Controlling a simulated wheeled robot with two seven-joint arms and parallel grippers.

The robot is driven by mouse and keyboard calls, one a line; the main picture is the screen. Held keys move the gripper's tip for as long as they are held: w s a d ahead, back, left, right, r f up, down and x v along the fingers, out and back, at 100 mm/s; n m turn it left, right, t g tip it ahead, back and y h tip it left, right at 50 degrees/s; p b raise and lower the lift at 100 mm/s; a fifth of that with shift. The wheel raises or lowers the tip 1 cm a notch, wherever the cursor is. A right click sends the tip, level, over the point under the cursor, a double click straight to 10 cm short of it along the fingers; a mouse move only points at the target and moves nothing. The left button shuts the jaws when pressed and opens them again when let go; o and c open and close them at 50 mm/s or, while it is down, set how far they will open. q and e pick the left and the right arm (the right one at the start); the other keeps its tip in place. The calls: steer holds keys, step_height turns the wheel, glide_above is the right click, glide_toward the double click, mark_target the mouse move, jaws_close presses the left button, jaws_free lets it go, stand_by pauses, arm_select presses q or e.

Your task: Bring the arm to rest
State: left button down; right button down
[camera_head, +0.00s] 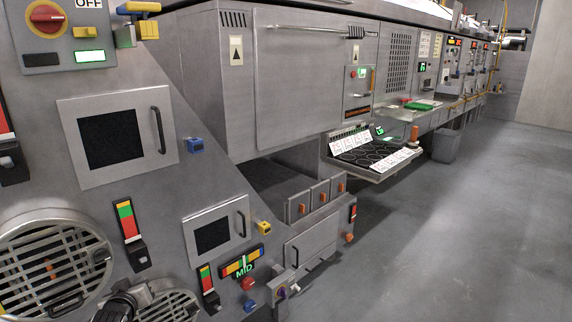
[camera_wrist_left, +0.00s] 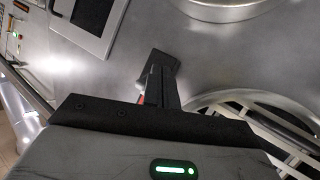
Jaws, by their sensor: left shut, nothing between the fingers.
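My left gripper (camera_head: 122,302) shows at the bottom left of the head view, dark and partly cut off by the frame edge. It is in front of the sloped grey machine panel, near a round slatted vent (camera_head: 165,306). In the left wrist view the gripper (camera_wrist_left: 160,72) has its dark fingers together and nothing between them. Behind the fingers in that view lie bare grey metal and a round vent grille (camera_wrist_left: 285,125). Whether the fingers touch the panel cannot be told. My right gripper is not in view.
The panel carries a larger round vent (camera_head: 52,262), a red knob under an OFF sign (camera_head: 47,18), hatches with handles (camera_head: 118,137) and levers (camera_head: 130,232). A dark tray (camera_head: 372,153) juts from the machine line. Open grey floor (camera_head: 460,230) lies to the right.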

arm_select(q)
steer(key=w+a+r+m, duration=0.1)
steer(key=a+r+m, duration=0.1)
steer(key=a+r, duration=0.15)
steer(key=s+d+f+m+g, duration=0.3)
steer(key=s+d+f+m, duration=0.25)
steer(key=s+f, duration=0.35)
steer(key=s+d+f+h, duration=0.2)
steer(key=s+d+h, duration=0.2)
steer(key=s+d, duration=1.2)
steer(key=shift+s+d+m+h, duration=0.2)
steer(key=shift+s+m+h, duration=0.1)
steer(key=shift+m, duration=0.15)
steer(key=c, duration=1.8)
jaws_free()
steer(key=shift+n+h, duration=0.3)
steer(key=shift+h, duration=0.5)
steer(key=s+d+r, duration=0.2)
steer(key=s, duration=0.1)
steer(key=s+d+r, duration=0.2)
steer(key=s, duration=0.1)
steer(key=s+d+r, duration=0.2)
steer(key=s, duration=0.1)
steer(key=shift+s, duration=0.4)
steer(key=o, duration=0.5)
steer(key=shift+s+r, duration=0.15)
steer(key=shift+r, duration=0.05)
steer(key=shift+c, duration=0.2)
steer(key=shift+d, duration=0.1)
steer(key=shift+c, duration=0.3)
